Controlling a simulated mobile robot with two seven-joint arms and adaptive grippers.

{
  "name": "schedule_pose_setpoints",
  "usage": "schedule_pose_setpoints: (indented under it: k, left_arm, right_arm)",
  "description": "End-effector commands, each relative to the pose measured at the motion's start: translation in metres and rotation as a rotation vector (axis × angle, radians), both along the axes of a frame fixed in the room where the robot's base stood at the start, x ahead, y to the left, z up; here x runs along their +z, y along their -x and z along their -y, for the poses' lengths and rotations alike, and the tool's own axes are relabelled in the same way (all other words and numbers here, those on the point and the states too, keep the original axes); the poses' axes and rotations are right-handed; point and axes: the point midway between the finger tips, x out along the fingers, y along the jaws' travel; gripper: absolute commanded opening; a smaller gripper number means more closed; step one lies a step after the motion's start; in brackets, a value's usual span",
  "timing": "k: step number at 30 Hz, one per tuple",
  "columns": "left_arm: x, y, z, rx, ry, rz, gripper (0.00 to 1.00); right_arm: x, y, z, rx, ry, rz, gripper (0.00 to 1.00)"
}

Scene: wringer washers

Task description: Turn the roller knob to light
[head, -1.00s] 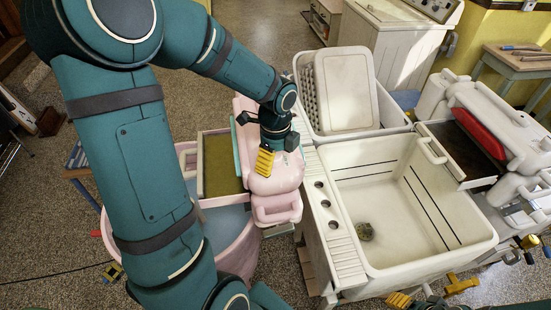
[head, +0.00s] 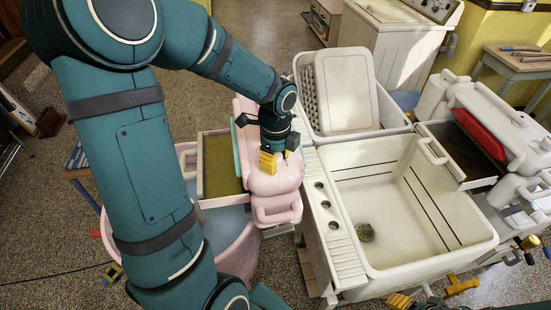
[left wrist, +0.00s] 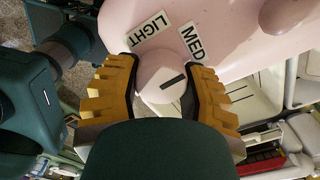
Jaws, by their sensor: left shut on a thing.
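The roller knob (left wrist: 160,78) is a round pink knob with a dark pointer line, on a pink wringer head (head: 275,178). The labels LIGHT (left wrist: 148,28) and MED (left wrist: 192,40) sit beyond it in the left wrist view. The pointer line slants to the upper right, away from LIGHT and to the right of MED. My left gripper (left wrist: 160,70) is shut on the knob, with a yellow ribbed finger on either side; it also shows over the wringer in the head view (head: 276,164). The knob is hidden there. My right gripper (head: 400,300) shows only partly at the bottom edge.
The pink washer tub (head: 237,252) stands under the wringer, beside a tray with a green bottom (head: 224,165). A large white sink (head: 455,262) stands close on the right, with a white wringer (head: 492,112) beyond it.

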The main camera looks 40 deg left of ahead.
Motion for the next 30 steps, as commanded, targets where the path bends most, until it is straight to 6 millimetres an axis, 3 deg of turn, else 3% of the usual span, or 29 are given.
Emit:
schedule_pose_setpoints:
  k: [30]
  left_arm:
    - [-0.002,-0.003,-0.002,0.900,0.001,-0.002,0.08]
  right_arm:
    - [-0.028,-0.001,-0.001,-0.001,0.005,0.000,0.47]
